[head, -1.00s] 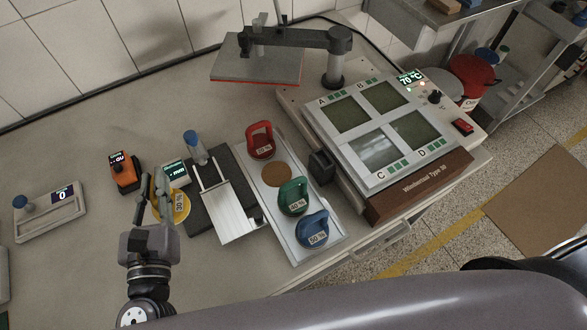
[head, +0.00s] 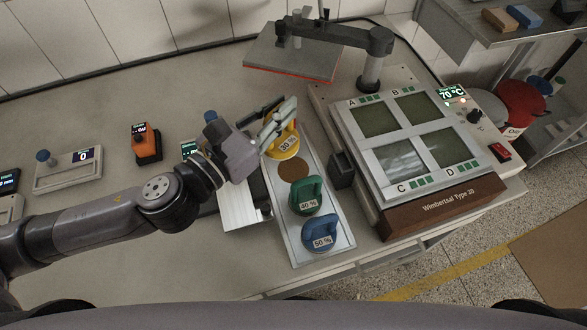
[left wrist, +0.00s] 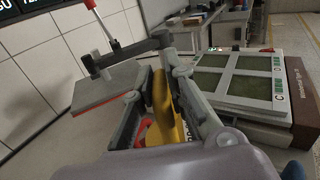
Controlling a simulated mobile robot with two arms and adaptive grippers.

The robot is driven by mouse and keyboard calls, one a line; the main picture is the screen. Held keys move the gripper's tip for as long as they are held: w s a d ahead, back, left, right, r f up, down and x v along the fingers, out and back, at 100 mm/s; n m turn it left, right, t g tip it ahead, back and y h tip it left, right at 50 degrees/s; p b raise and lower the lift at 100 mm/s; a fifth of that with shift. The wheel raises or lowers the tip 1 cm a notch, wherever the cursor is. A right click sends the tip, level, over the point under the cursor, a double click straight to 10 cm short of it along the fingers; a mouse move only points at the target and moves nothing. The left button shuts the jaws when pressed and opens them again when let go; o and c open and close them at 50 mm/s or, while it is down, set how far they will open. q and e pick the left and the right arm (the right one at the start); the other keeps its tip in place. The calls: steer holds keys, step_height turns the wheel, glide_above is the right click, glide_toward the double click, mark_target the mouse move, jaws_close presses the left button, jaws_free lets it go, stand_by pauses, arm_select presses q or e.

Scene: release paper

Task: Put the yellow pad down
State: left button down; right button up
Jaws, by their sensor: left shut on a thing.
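My left gripper (head: 278,122) is shut on the yellow pad (head: 286,147), marked 30 %, and holds it over the far end of the white tray (head: 341,237). In the left wrist view the yellow pad (left wrist: 163,104) stands between the fingers, with a bit of red (left wrist: 146,128) showing beside and behind it. The red pad is hidden in the head view. A green pad (head: 315,196) and a blue pad (head: 320,232) stand on the tray, with a bare brown round spot (head: 294,168) beyond them. I cannot tell if the yellow pad touches anything below. My right gripper is not in view.
The hot plate device (head: 437,187) with four windows stands right of the tray, with a small black box (head: 341,170) between. A stand with a grey plate (head: 290,62) is behind. An orange meter (head: 146,144) and a scale-like device (head: 70,168) stand left.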

arm_select(q)
steer(key=shift+w+d+r+m+g+h, duration=0.2)
steer(key=shift+d+r+m+g+h, duration=0.1)
steer(key=shift+d+r+m+h, duration=0.15)
steer(key=d+m+g+h, duration=0.1)
steer(key=d+m+g+h+b, duration=0.1)
steer(key=shift+w+d+r+g, duration=0.2)
steer(key=shift+d+r+g, duration=0.1)
steer(key=shift+r, duration=0.1)
steer(key=shift+w+r+m+g+h+b, duration=1.25)
steer(key=shift+w+r+m+g+b, duration=0.3)
steer(key=shift+g, duration=0.85)
step_height(320, 180, down, 20)
steer(key=b, duration=0.2)
steer(key=shift+s+a+r, duration=0.15)
steer(key=shift+a+r, duration=0.1)
steer(key=shift+a, duration=0.2)
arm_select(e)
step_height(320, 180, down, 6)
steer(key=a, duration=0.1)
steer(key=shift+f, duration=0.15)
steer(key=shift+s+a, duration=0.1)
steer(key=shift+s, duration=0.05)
